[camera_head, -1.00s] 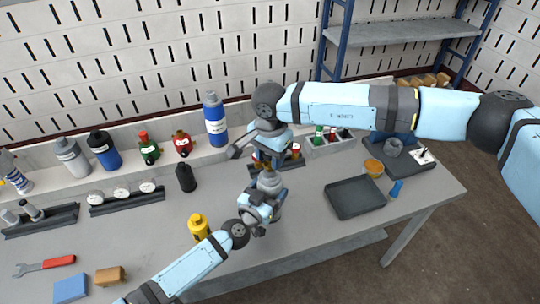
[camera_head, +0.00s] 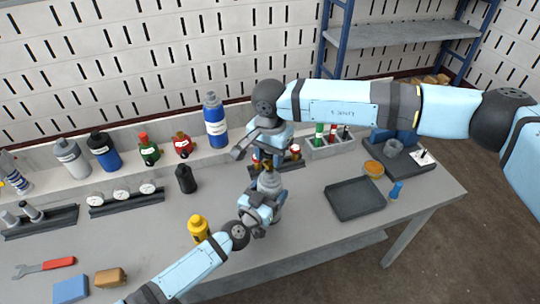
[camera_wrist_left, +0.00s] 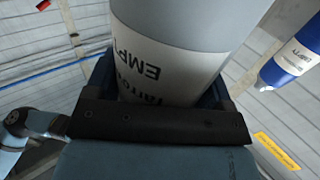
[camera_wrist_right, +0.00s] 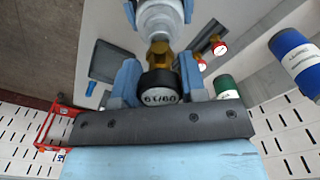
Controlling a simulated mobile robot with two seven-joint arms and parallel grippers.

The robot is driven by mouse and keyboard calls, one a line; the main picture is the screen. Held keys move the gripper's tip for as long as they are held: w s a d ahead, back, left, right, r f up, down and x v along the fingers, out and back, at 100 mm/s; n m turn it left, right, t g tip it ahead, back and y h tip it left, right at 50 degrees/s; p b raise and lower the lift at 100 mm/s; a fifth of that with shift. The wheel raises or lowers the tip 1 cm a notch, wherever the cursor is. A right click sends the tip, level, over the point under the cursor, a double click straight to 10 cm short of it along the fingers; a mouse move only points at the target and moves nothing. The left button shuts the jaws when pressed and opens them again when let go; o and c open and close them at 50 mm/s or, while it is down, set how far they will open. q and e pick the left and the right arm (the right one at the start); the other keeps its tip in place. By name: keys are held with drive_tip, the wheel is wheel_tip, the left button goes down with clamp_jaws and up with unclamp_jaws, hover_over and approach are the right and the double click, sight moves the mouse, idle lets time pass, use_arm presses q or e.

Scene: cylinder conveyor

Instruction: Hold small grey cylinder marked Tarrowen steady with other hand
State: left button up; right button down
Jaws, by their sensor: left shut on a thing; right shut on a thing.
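The small grey cylinder (camera_head: 277,213) stands upright at the bench's front middle. In the left wrist view its white label (camera_wrist_left: 165,72) reads "Tarro…" and "EMPTY", partly hidden. My left gripper (camera_head: 262,208) is shut around the cylinder's body. My right gripper (camera_wrist_right: 160,88) is above, shut on a black round cap (camera_wrist_right: 160,86) with figures on its face. In the right wrist view the cap lines up with a brass fitting (camera_wrist_right: 158,55) and the grey cylinder top (camera_wrist_right: 158,18). I cannot tell whether cap and fitting are joined.
A yellow cylinder (camera_head: 198,229) stands left of my left gripper and a black one (camera_head: 185,179) behind it. A blue bottle (camera_head: 215,122) stands on the back ledge. An empty dark tray (camera_head: 355,198) lies to the right. Gauges on a rack (camera_head: 122,200) are at left.

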drive_tip(key=shift+r, duration=0.35)
drive_tip(key=shift+r, duration=0.15)
drive_tip(key=shift+r, duration=4)
use_arm(q)
drive_tip(key=o, duration=1)
drive_tip(key=r+p+v, duration=0.1)
drive_tip(key=v, duration=1.1)
use_arm(e)
drive_tip(key=shift+r, duration=2.5)
use_arm(q)
drive_tip(key=shift+r, duration=0.1)
